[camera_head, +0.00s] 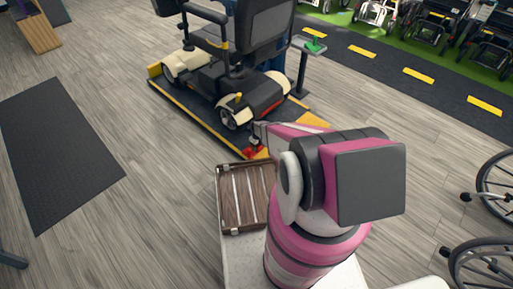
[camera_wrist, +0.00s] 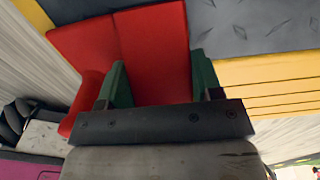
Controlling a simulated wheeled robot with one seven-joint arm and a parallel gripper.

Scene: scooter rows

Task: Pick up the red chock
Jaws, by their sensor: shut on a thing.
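The red chock (camera_head: 254,152) shows in the head view at the near edge of the scooter's platform, partly hidden by my arm. In the wrist view the red chock (camera_wrist: 150,50) fills the upper middle, between the green fingers of my gripper (camera_wrist: 160,85). The fingers are shut on it from both sides. In the head view my gripper (camera_head: 258,140) is at the chock, its fingertips too small to make out. I cannot tell whether the chock is clear of the platform.
A mobility scooter (camera_head: 230,70) stands on a dark platform with yellow edges (camera_head: 190,103) just beyond the chock. A brown slatted tray (camera_head: 230,205) lies on my base. A post with a green-topped plate (camera_head: 312,45) stands behind. Wheelchairs (camera_head: 495,185) are at right.

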